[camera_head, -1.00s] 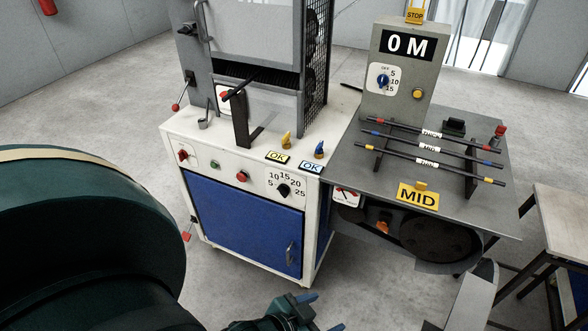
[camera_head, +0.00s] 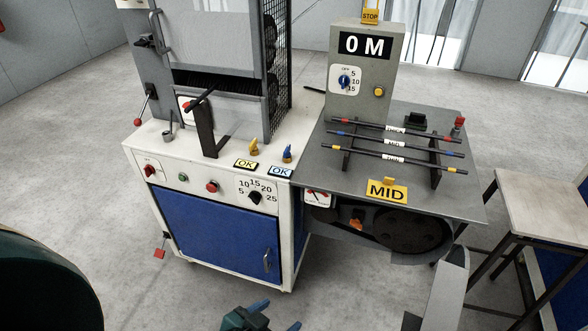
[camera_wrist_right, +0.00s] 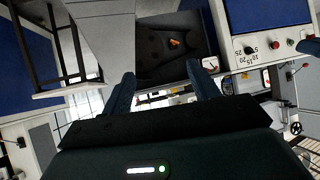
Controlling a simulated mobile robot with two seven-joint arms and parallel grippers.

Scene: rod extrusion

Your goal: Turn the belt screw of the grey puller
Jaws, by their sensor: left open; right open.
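The grey puller (camera_head: 362,75) carries a "0 M" display and stands on a dark grey table. An orange knob, seemingly the belt screw (camera_head: 356,224), sits below the table's front edge beside a dark round wheel (camera_head: 405,231). The orange knob also shows in the right wrist view (camera_wrist_right: 175,42), beyond the fingertips. My left gripper (camera_head: 276,316) is at the bottom edge of the head view, open and empty, well in front of the machine and apart from it. My right gripper (camera_wrist_right: 161,76) is open and empty, with the knob some way ahead between its fingers.
A white cabinet with a blue door (camera_head: 215,230) stands to the left of the puller. Labelled rods (camera_head: 395,145) lie on a rack on the table. A yellow MID sign (camera_head: 387,192) is at its front edge. A grey slanted part (camera_head: 450,290) and a side table (camera_head: 545,200) are right.

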